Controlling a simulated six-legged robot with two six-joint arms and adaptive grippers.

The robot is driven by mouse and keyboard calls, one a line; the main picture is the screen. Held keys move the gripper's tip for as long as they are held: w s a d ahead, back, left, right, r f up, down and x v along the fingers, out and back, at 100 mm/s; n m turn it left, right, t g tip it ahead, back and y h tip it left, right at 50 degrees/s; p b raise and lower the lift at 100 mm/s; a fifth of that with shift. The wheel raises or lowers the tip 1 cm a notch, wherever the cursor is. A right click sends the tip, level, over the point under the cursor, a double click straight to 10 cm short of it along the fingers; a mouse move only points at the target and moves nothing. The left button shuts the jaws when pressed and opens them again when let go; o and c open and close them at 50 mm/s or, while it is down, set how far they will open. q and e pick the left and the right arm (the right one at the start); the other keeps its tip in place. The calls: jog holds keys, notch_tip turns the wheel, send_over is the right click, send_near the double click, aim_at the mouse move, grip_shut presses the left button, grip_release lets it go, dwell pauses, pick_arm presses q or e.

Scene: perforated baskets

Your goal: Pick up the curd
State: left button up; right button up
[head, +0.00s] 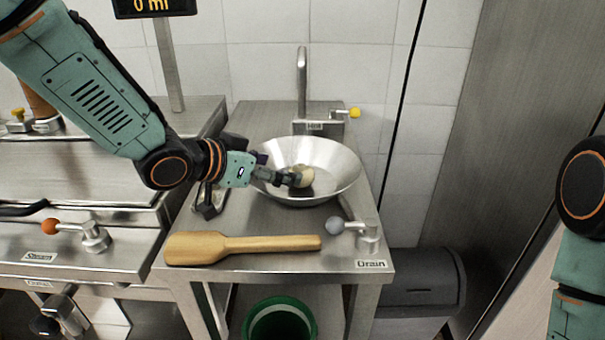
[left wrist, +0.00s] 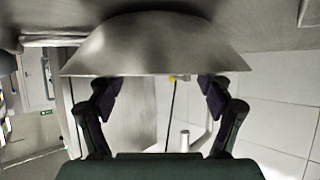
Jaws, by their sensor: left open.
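A wide metal bowl (head: 335,165) stands on the steel table, under the tap. A small pale beige lump, seemingly the curd (head: 307,177), shows inside it by my left fingertips. My left gripper (head: 285,178) reaches over the bowl's left rim and is open, its tips at the lump. I cannot tell whether they touch it. The left wrist view shows the two spread fingers (left wrist: 160,88) with the bowl's wall (left wrist: 150,50) beyond them. No curd is visible there. My right arm shows at the right edge, its gripper out of view.
A wooden paddle (head: 240,247) lies along the table's front. A tap (head: 302,85) rises behind the bowl. A grey-knobbed drain valve (head: 365,236) stands at front right. A green bucket (head: 280,320) is below. A steel unit (head: 90,170) adjoins on the left.

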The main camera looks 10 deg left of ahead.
aim_at(300, 167)
pick_arm(q)
jog(key=x, duration=0.3)
jog(key=shift+f+b, duration=0.25)
jog(key=shift+b, duration=0.15)
jog(key=shift+w+d+f+b, duration=0.1)
jog(key=shift+w+d+b, duration=0.05)
jog(key=shift+d+b, duration=0.15)
jog(key=shift+w+d+f+b, duration=0.15)
jog(key=shift+w+d, duration=0.05)
jog(key=shift+d, duration=0.2)
jog(key=shift+x, duration=1.1)
jog(key=shift+w+f, duration=0.1)
jog(key=shift+w, duration=0.3)
jog(key=shift+s+r, duration=0.2)
jog(key=shift+s, duration=0.1)
jog(key=shift+c, duration=1.3)
jog(key=shift+w+f, duration=0.15)
jog(key=shift+w, duration=0.1)
jog(key=c, duration=0.4)
jog(key=shift+s, duration=0.2)
jog(key=c, duration=0.5)
jog(key=shift+c, duration=0.7)
jog(key=shift+w, duration=0.15)
